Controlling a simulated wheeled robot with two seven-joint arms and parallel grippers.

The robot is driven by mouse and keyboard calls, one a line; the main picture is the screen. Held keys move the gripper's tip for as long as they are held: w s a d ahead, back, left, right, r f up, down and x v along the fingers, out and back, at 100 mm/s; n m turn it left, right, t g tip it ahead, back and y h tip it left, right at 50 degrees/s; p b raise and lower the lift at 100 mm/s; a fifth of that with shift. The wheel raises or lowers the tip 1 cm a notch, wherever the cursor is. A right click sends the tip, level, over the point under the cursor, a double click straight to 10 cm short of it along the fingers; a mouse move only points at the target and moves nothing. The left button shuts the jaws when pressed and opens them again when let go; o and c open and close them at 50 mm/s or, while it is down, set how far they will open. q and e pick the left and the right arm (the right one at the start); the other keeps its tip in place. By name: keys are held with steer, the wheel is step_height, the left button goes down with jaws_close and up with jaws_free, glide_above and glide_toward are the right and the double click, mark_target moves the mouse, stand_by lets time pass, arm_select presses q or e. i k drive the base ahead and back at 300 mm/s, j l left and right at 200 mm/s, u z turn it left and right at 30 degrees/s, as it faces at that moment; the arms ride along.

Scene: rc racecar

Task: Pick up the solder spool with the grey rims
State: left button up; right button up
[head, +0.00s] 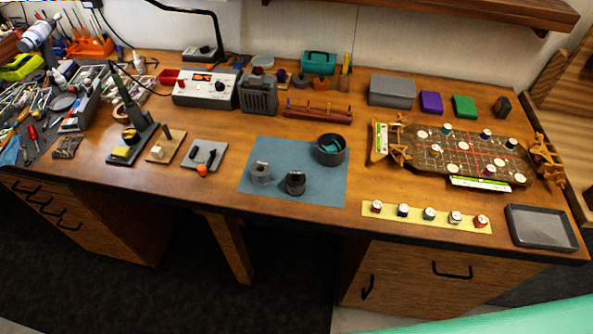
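Two small spools stand side by side on a blue-grey mat (322,186) near the front edge of the bench. The left one, a spool with grey rims (261,174), looks light grey. The right one, a dark spool (295,184), has blackish rims and sits slightly nearer the front. The two are close together with a narrow gap. Neither gripper shows in the head view.
A dark round tin (331,150) with something teal inside stands at the mat's back right. A board with a small orange ball (202,170) lies left of the mat. A yellow strip (391,213) with several small jars lies right. The mat's front right is bare.

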mark_target(259, 169)
steer(key=i+j+u, duration=0.5)
steer(key=i+j, duration=0.2)
